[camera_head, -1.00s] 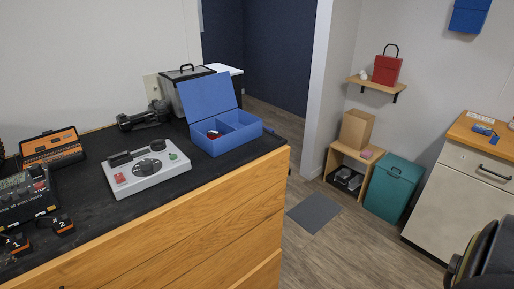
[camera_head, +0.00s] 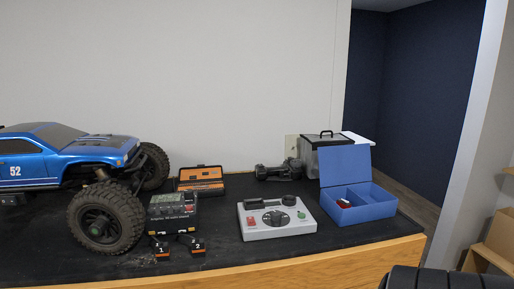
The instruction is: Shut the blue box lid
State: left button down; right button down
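The blue box (camera_head: 368,209) stands on the black-topped bench at the right. Its lid (camera_head: 346,165) is open, standing up and leaning back from the rear edge. The box has compartments inside, and a small red and white item (camera_head: 343,203) lies in the left one. Neither gripper is in view. A dark ribbed shape at the bottom right edge is too cut off to tell what it is.
A grey control panel (camera_head: 276,226) sits just left of the box. A clear bin with a black handle (camera_head: 310,150) stands behind it. A blue RC truck (camera_head: 60,152), a charger (camera_head: 172,208) and an orange tool case (camera_head: 201,180) are farther left. The bench's wooden front edge (camera_head: 340,268) runs below.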

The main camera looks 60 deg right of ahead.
aim_at(339, 165)
jog(key=u, duration=2.1)
jog(key=k, duration=2.65)
jog(key=z, duration=1.75)
